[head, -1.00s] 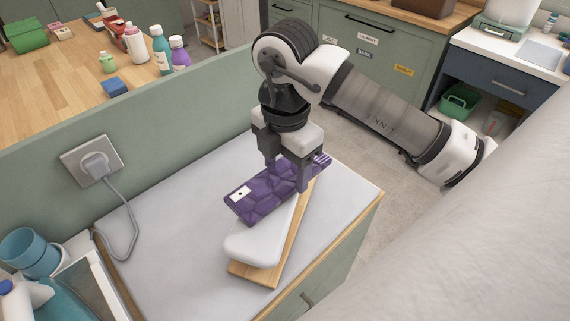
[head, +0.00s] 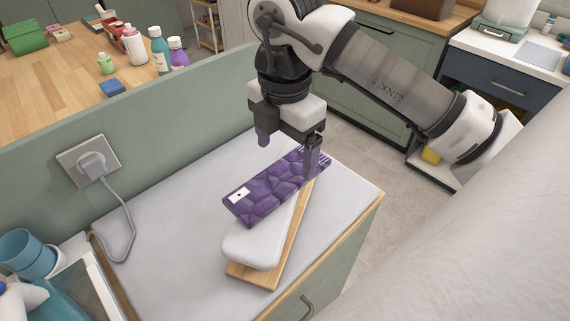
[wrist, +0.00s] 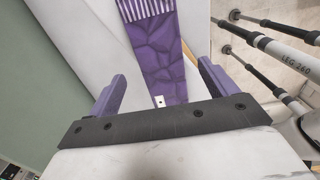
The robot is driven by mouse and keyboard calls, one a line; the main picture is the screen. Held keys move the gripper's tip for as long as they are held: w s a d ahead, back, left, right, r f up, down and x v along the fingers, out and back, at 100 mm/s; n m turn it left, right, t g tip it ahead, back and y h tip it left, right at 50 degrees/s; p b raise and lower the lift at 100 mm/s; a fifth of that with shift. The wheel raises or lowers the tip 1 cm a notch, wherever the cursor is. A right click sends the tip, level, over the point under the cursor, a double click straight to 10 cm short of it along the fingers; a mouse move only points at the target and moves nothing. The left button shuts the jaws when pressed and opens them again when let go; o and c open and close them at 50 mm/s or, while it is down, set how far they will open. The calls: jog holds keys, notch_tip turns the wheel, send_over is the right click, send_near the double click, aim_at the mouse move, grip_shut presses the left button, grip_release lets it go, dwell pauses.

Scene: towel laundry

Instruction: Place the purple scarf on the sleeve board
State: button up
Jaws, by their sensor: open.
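The purple scarf (head: 268,190), folded into a long strip with a pale tag and striped fringe, lies across the top of the sleeve board. The sleeve board has a white padded top (head: 256,247) and a wooden base (head: 262,275), and stands on the pale counter. The scarf's ends reach past the pad's sides. My gripper (head: 288,146) is open and empty above the scarf's fringed half. In the wrist view the scarf (wrist: 160,55) lies between and beyond the spread fingers (wrist: 164,88), apart from them. Part of the board is hidden under the scarf.
The pale counter (head: 165,215) is clear to the left of the board. A wall outlet with a plug and cord (head: 90,165) is on the green partition. A blue cup (head: 28,252) and a tray stand at the lower left.

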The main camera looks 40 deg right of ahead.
aim_at(285, 175)
notch_tip(285, 175, up, 8)
jog(key=b, duration=0.1)
jog(key=shift+s+a+f, duration=0.1)
jog(key=shift+f, duration=0.1)
dwell(0.6)
